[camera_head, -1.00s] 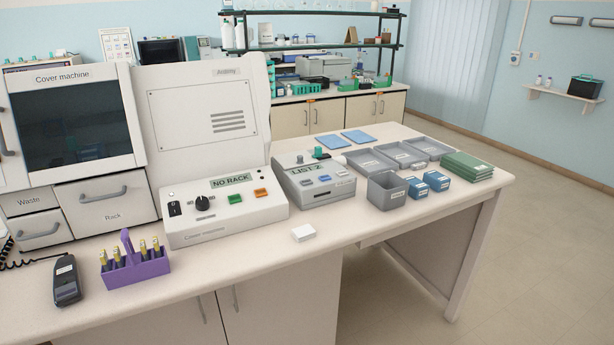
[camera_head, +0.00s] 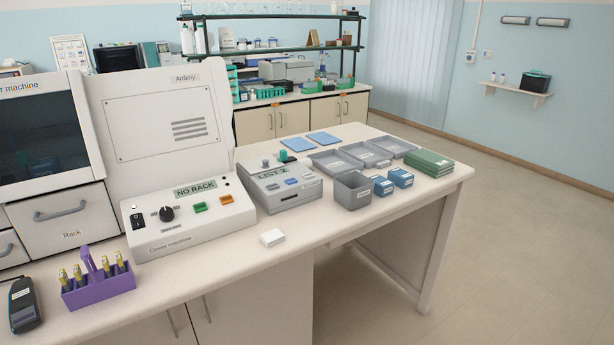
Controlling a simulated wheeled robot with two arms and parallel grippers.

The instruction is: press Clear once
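No button has a readable "Clear" label at this size. A small grey device (camera_head: 262,198) on the bench has a display (camera_head: 272,173) reading "LIST 2". It has small buttons below the display, one of them blue (camera_head: 291,181), and a dark slot in its front. Left of it, the cover machine's control panel (camera_head: 165,240) has a display (camera_head: 195,188) reading "NO RACK". That panel has a black knob (camera_head: 167,213), a green button (camera_head: 200,207), an orange button (camera_head: 226,199) and a black switch (camera_head: 137,221). Neither of my grippers is in view.
A purple rack (camera_head: 98,289) with several yellow-topped items stands at the front left, beside a dark handheld device (camera_head: 24,304). A small white block (camera_head: 272,238) lies before the grey device. Grey trays (camera_head: 332,162), blue boxes (camera_head: 401,177) and green folders (camera_head: 429,162) occupy the right end.

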